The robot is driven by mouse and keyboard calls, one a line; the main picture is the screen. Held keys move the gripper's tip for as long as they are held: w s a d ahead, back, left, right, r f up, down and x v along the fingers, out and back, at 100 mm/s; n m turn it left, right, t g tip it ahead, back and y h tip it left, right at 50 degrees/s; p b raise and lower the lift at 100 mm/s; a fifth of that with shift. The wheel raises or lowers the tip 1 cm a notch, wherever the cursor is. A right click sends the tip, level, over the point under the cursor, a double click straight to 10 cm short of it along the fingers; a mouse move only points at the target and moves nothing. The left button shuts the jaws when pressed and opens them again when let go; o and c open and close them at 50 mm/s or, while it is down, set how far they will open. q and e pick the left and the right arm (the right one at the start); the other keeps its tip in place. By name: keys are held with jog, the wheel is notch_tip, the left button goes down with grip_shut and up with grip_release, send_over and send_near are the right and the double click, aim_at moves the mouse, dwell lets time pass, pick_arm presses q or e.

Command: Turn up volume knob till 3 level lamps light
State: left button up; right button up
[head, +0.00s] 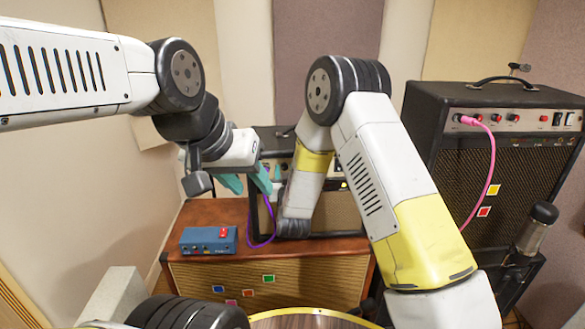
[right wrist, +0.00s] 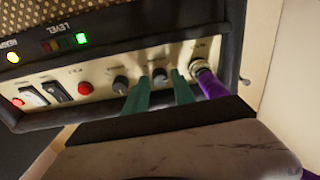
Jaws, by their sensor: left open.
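The small amp (head: 335,207) stands on the wooden cabinet, partly hidden behind my right arm. In the right wrist view its panel (right wrist: 100,92) appears upside down, with dark knobs and a row of level lamps (right wrist: 70,41). One level lamp is lit green; the others are dark. My right gripper (right wrist: 160,80) has its teal fingers on either side of a dark knob (right wrist: 160,76), apart, with a narrow gap visible. Its fingers are mostly hidden in the head view. My left gripper (head: 247,182) is open and empty, above the cabinet's left part and left of the amp.
A purple cable (right wrist: 208,83) is plugged in beside the knob. A blue box (head: 208,240) with a red switch sits on the cabinet (head: 190,262). A large black amp (head: 470,150) with a pink cable (head: 491,180) stands at the right, near a microphone (head: 537,225).

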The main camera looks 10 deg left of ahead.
grip_shut()
jog(key=shift+m, duration=0.4)
jog(key=m, duration=0.2)
jog(key=m+h, duration=0.1)
jog(key=m, duration=0.1)
jog(key=shift+a+h, duration=0.1)
jog(key=shift+h, duration=0.2)
jog(key=shift+m+h, duration=0.5)
jog(key=shift+m, duration=1.8)
jog(key=shift+o, duration=1.9)
grip_release()
